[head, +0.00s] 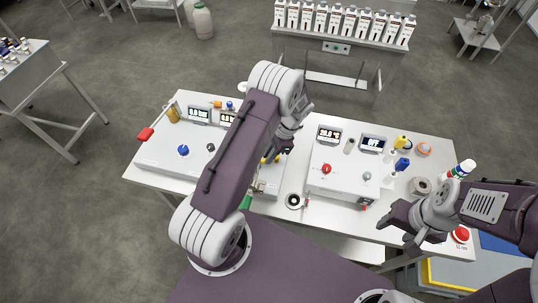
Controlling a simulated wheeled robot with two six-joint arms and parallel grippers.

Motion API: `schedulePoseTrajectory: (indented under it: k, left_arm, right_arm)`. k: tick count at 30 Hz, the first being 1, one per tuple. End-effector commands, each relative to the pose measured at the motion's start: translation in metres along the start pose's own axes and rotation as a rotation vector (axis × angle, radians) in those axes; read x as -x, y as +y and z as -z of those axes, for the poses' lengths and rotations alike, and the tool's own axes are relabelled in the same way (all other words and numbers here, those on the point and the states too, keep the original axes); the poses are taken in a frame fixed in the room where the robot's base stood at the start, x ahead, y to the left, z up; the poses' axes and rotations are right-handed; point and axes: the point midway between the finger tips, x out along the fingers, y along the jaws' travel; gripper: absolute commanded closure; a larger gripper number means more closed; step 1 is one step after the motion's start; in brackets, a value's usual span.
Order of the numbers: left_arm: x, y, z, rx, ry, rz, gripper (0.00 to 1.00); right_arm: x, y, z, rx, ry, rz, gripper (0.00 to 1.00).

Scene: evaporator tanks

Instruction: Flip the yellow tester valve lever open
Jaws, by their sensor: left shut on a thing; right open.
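My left arm reaches over the middle of the white table. Its gripper (280,152) points down at the small grey tester box (270,182) between the two larger white units. A bit of the yellow lever (265,159) shows at the fingertips, and the gripper is shut on it. My own arm and wrist hide most of the lever and the valve, so its exact angle cannot be told. My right gripper (402,230) is open and empty, over the table's right front edge.
The left white unit (165,155) has a red-handled lever (145,134) and a blue knob (183,150). The right unit (338,170) has a red knob (326,169) and displays. Bottles, a tape roll (420,186) and a red button (461,234) stand at right.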

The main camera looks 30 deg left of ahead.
Motion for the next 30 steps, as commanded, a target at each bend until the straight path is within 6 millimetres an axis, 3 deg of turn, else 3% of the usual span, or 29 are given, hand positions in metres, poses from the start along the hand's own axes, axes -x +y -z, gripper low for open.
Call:
schedulePoseTrajectory:
  k: [30]
  left_arm:
    - [0.002,-0.0004,-0.0005,0.061,0.0,-0.02,1.0]
  right_arm:
    - [-0.0021,0.0,-0.0002,0.0,0.0,0.0,0.45]
